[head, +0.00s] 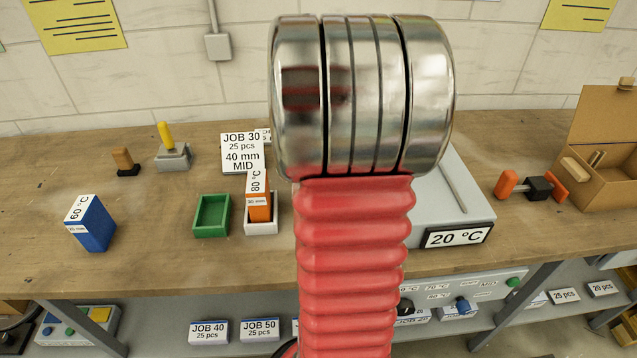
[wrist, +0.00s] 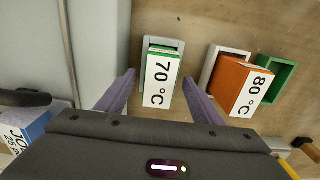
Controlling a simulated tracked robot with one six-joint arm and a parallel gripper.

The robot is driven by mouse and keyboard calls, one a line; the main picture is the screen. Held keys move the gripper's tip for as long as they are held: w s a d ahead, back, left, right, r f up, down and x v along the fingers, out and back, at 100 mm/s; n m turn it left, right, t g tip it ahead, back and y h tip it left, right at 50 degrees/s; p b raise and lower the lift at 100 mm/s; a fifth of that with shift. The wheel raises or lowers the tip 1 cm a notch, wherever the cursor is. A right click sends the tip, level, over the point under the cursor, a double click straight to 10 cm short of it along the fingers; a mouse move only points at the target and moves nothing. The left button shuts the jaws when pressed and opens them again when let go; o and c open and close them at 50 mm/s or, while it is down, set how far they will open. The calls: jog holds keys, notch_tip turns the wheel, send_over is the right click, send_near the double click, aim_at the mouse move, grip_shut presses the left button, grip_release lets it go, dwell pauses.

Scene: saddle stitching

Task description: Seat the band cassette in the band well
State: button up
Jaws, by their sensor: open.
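In the wrist view, my gripper (wrist: 158,74) is open, with one purple finger on each side of a green-and-white cassette marked 70 °C (wrist: 160,80). I cannot tell if either finger touches it. The cassette stands in a pale grey well (wrist: 177,43), whose rim shows at its far end; its depth is hidden. An orange cassette marked 80 °C (wrist: 245,84) stands in a white holder, to the right; both show in the head view too (head: 260,208). A blue cassette marked 60 °C (head: 90,223) stands on the bench at left. My arm hides the gripper and 70 °C cassette in the head view.
An empty green holder (head: 212,215) stands left of the white holder (head: 262,228). A grey machine with a 20 °C display (head: 457,236) is on the right. A job card (head: 242,152) stands behind. An open cardboard box (head: 608,183) is far right. Bench is clear around the blue cassette.

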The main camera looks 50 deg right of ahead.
notch_tip(320, 180, up, 10)
jog(key=shift+r, duration=0.15)
dwell(1.1)
jog(key=a+f, duration=0.2)
jog(key=f, duration=0.1)
jog(key=s+a+n+t, duration=0.1)
jog(key=a+n+t, duration=0.4)
jog(key=a, duration=2.9)
jog(key=n, duration=0.4)
jog(key=shift+s+a+r+n+t, duration=0.15)
jog(key=shift+s+r+n+t, duration=0.15)
jog(key=shift+s+r+n, duration=0.1)
